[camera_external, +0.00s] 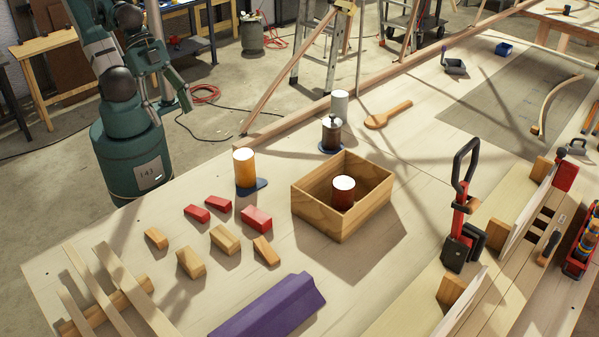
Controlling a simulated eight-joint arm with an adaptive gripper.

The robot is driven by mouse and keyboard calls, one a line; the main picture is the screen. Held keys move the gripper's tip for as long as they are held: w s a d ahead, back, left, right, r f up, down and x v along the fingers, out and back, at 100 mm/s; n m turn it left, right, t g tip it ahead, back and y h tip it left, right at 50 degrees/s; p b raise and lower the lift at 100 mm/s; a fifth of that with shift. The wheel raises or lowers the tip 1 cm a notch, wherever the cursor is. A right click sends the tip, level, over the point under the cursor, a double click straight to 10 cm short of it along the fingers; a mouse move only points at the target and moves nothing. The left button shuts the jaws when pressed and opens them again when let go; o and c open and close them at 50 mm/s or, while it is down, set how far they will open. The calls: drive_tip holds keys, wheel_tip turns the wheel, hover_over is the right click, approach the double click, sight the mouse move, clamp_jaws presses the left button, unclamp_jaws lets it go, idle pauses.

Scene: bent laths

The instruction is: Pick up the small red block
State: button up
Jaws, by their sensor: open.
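Three red blocks lie on the pale wooden table. Two are small and flat: one red block (197,213) on the left and another red block (219,203) just behind it to the right. A larger, thicker red block (257,218) lies to their right. My gripper (168,102) hangs beside my arm at the upper left, behind the table edge. It is open, empty and well away from the blocks. Its fingertips are small and partly hard to make out.
Several plain wooden blocks (225,240) lie in front of the red ones. An orange cylinder (245,168) stands behind them. An open wooden box (335,223) holding a red-sided can (343,193) is to the right. A purple bar (268,306) and bent laths (95,285) lie in front.

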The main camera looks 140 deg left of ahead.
idle(0.4)
drive_tip(key=o, duration=0.5)
drive_tip(key=n+g+p, duration=0.3)
drive_tip(key=n+g, duration=0.4)
drive_tip(key=n, duration=1.1)
hover_over(256, 215)
drive_tip(key=f, duration=1.8)
drive_tip(key=shift+s+d+f, duration=0.15)
drive_tip(key=shift+s+f, duration=0.05)
drive_tip(key=shift+s, duration=0.1)
drive_tip(key=shift+w+f+n, duration=0.25)
drive_tip(key=shift+f+n, duration=0.25)
drive_tip(key=shift+f, duration=0.2)
